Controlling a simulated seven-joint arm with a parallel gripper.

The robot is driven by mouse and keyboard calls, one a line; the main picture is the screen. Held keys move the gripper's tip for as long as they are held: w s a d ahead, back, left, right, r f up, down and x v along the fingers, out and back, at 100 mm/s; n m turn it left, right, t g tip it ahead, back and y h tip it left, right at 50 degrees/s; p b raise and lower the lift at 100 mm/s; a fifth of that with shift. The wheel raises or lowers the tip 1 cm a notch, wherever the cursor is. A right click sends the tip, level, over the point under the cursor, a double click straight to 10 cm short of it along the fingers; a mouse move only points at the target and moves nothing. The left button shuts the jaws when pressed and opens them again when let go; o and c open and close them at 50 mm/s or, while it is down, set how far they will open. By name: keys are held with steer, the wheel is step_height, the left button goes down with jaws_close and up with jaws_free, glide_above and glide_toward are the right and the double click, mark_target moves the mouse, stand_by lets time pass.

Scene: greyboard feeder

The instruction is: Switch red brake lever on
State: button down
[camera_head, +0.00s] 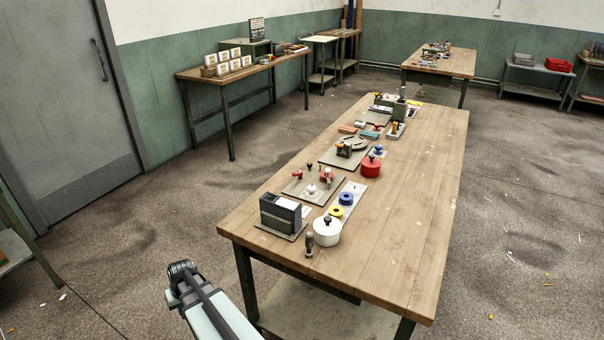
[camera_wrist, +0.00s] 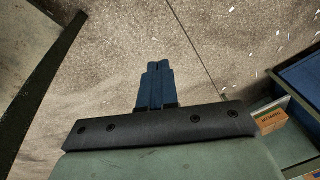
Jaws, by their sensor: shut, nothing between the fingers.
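A grey board (camera_head: 294,190) lies on the wooden table in the head view. It carries a small red-topped part (camera_head: 298,174), a red part (camera_head: 326,177) and a white knob (camera_head: 311,189). These are small, and I cannot tell which is the brake lever or how it is set. In the wrist view my gripper (camera_wrist: 158,68) has its blue fingers together, shut and empty, above bare floor. No lever shows in that view. In the head view my arm is at the lower left, off the table; its fingers cannot be made out.
The long wooden table (camera_head: 405,200) has clear room along its right side. A dark box (camera_head: 281,213), a white round container (camera_head: 327,234) and a red pot (camera_head: 371,166) stand near the boards. The wrist view shows a cardboard box (camera_wrist: 270,118) at right.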

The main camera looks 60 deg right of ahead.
mark_target(297, 175)
steer(key=w+d+r+m+t+h, duration=0.1)
steer(key=w+d+r+m+t, duration=0.15)
steer(key=d+r, duration=0.85)
steer(key=w+d+r+m+t+h, duration=0.15)
steer(key=w+d+r, duration=0.25)
steer(key=d+r, duration=0.7)
steer(key=s+d+r+m, duration=0.1)
steer(key=s+d+r, duration=0.1)
steer(key=s+d, duration=0.2)
steer(key=s+d+r+m+h, duration=0.1)
steer(key=s+d+r, duration=0.2)
steer(key=d, duration=0.4)
steer(key=s+d+r+m, duration=0.1)
steer(key=s+d+r, duration=0.2)
steer(key=s+d, duration=0.3)
steer(key=shift+s+d, duration=0.1)
steer(key=s+d+r+m, duration=0.1)
steer(key=s+d+r, duration=0.1)
steer(key=s, duration=0.4)
steer(key=s+d+r+m+h, duration=0.1)
steer(key=s+d+r, duration=0.2)
steer(key=s+d, duration=0.2)
steer(key=s+d+r+m+g, duration=0.1)
steer(key=s+d+r+m, duration=0.1)
steer(key=s+d, duration=0.2)
steer(key=s, duration=0.2)
steer(key=shift+s+d+r, duration=0.15)
steer(key=shift+s+r, duration=0.1)
steer(key=shift+s, duration=0.15)
